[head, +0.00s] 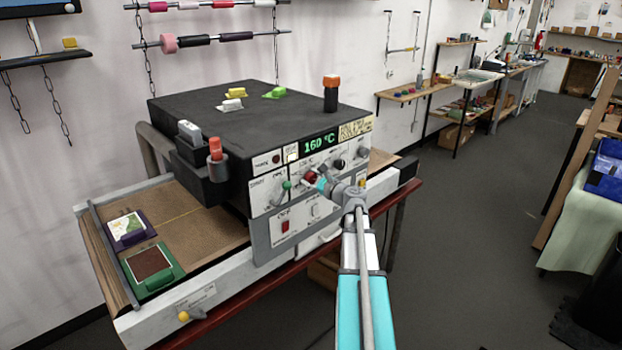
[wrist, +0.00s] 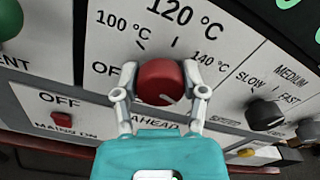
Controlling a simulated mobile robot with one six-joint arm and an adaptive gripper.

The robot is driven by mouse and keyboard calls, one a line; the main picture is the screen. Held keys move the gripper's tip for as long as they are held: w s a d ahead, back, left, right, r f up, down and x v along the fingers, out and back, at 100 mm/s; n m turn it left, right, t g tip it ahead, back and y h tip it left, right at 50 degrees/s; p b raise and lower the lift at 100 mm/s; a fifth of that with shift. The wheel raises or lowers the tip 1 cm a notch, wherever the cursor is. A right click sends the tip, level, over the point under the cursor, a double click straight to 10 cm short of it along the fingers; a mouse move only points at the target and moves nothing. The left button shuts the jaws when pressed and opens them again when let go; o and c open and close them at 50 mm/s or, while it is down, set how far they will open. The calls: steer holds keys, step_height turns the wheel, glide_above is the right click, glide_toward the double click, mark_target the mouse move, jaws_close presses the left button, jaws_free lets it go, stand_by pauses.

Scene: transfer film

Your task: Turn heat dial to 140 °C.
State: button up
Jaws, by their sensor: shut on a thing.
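The red heat dial (wrist: 160,80) is on the front panel of the dark machine. Around it are the marks OFF, 100 °C, 120 °C and 140 °C. My gripper (wrist: 158,76) is shut on the dial, one finger on each side. A small pale line shows near the dial's lower edge; I cannot tell for sure which mark the dial points at. In the head view the dial (head: 311,176) is partly hidden by my gripper (head: 318,180). The green display (head: 320,142) above it seems to read 160 °C.
A black speed knob (wrist: 265,115) sits right of the dial, and a red main switch (wrist: 61,119) sits below left. A green knob (head: 287,185) is close on the left. Several small blocks lie on the machine's top (head: 200,105).

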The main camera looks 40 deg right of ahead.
steer(key=n, duration=0.4)
steer(key=shift+a, duration=0.1)
steer(key=n, duration=0.5)
steer(key=shift+f, duration=0.1)
steer(key=shift+n, duration=0.3)
steer(key=o, duration=1.1)
steer(key=shift+o, duration=0.2)
steer(key=shift+s, duration=0.1)
steer(key=s, duration=1.1)
steer(key=shift+s+d, duration=0.35)
steer(key=shift+d, duration=0.1)
